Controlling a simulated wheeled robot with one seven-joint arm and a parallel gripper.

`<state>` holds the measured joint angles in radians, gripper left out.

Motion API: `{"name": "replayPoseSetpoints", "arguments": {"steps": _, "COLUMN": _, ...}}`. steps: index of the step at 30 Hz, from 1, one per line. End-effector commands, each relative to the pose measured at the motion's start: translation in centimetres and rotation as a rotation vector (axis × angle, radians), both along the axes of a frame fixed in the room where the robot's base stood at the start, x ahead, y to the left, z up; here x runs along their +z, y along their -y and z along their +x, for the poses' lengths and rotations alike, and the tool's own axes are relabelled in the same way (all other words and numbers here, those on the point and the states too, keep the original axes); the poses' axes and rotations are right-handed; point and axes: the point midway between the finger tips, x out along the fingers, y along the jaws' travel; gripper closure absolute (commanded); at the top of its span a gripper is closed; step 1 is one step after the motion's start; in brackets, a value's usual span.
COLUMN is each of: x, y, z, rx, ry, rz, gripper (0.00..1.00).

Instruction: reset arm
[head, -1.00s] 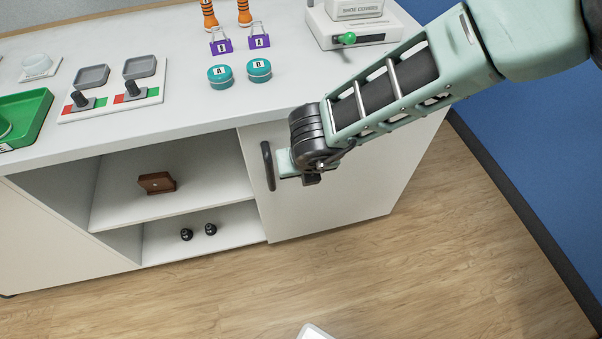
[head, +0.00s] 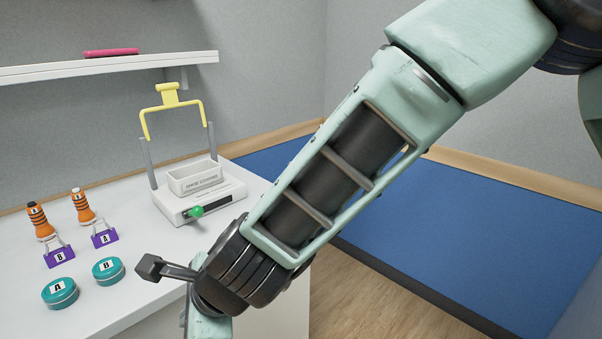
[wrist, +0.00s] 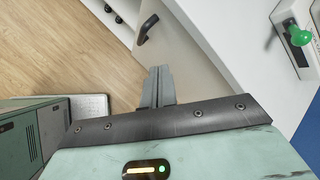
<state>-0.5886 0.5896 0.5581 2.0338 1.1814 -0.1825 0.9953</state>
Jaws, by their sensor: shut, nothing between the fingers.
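My gripper (wrist: 158,88) shows in the wrist view with its two grey fingers together and nothing between them. It points toward the front of the white cabinet, apart from the dark door handle (wrist: 148,28). In the head view my pale green arm crosses from the upper right down to the lower middle, in front of the counter's right end. The fingertips are outside the bottom of that view.
The white counter (head: 130,305) carries a device with a green knob (head: 196,211), two teal tins (head: 60,292), purple tags (head: 58,256) and orange striped posts (head: 83,206). A shelf (head: 110,66) hangs above. Wood floor (wrist: 50,45) is clear beside the cabinet.

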Motion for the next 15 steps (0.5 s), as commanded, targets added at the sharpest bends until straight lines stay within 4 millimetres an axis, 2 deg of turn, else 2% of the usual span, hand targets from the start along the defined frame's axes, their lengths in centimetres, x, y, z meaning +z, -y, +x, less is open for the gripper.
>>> {"name": "replayPoseSetpoints", "arguments": {"steps": 1, "x": 1.7, "y": 1.8, "z": -0.5, "rx": 0.163, "ry": 0.089, "rz": -0.028, "gripper": 1.00}}
{"name": "replayPoseSetpoints", "arguments": {"steps": 5, "x": 4.1, "y": 7.5, "z": -3.0, "rx": 0.626, "ry": 0.295, "rz": -0.149, "gripper": 1.00}}
{"name": "replayPoseSetpoints", "arguments": {"steps": 6, "x": 4.5, "y": 9.6, "z": -3.8, "rx": 0.766, "ry": 0.350, "rz": -0.196, "gripper": 1.00}}
{"name": "replayPoseSetpoints", "arguments": {"steps": 8, "x": 4.8, "y": 13.2, "z": -5.1, "rx": 0.973, "ry": 0.414, "rz": -0.272, "gripper": 1.00}}
{"name": "replayPoseSetpoints", "arguments": {"steps": 12, "x": 5.1, "y": 21.8, "z": -7.8, "rx": 1.404, "ry": 0.491, "rz": -0.446, "gripper": 1.00}}
{"name": "replayPoseSetpoints", "arguments": {"steps": 15, "x": 5.1, "y": 26.5, "z": -9.2, "rx": 1.620, "ry": 0.491, "rz": -0.531, "gripper": 1.00}}
